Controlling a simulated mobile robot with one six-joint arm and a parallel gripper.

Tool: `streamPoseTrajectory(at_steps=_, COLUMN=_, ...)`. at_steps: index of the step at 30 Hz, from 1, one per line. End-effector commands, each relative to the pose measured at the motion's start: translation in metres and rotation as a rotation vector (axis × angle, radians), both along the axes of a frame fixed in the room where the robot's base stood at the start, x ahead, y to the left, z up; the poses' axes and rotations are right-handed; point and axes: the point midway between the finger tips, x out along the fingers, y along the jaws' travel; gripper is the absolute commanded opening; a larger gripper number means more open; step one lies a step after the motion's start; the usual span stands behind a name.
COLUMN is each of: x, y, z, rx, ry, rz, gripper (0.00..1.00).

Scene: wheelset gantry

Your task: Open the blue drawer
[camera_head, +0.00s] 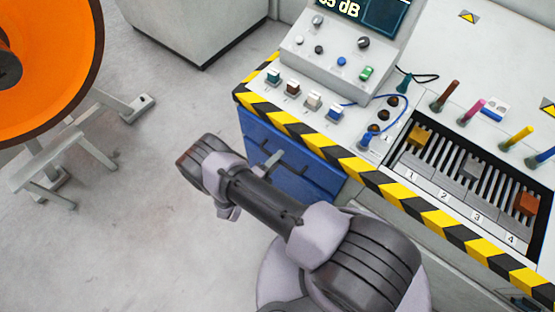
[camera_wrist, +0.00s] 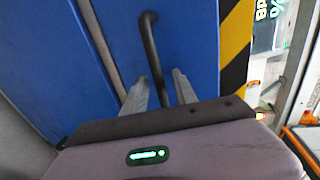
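The blue drawer (camera_head: 310,170) is in the console's side, under the striped edge, in the head view; my arm covers part of it. Its blue front fills much of the wrist view (camera_wrist: 190,35), with a dark bar handle (camera_wrist: 149,45) running down it. The front looks closed, though my arm hides part of its edges. My gripper (camera_wrist: 160,75) is open in the wrist view. Its two grey fingers stand apart, one on each side of the handle's near part. I cannot tell whether they touch it.
The console top (camera_head: 300,95) carries knobs, coloured switches and a slotted tray (camera_head: 450,207) with numbered slots. A black-and-yellow striped edge (camera_head: 345,157) borders it. An orange wheel (camera_head: 50,85) and a grey stand (camera_head: 60,165) are at left. The floor between (camera_head: 150,215) is clear.

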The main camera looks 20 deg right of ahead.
Motion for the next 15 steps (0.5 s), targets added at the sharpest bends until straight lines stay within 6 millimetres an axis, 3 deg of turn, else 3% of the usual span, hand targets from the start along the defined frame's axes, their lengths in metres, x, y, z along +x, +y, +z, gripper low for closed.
streamPoseTrajectory(at_steps=10, x=0.0027, y=-0.0034, z=-0.0006, rx=0.000, ry=0.000, rz=0.001, gripper=0.32)
streamPoseTrajectory(at_steps=15, x=0.0026, y=-0.0033, z=-0.0006, rx=0.000, ry=0.000, rz=0.001, gripper=0.00)
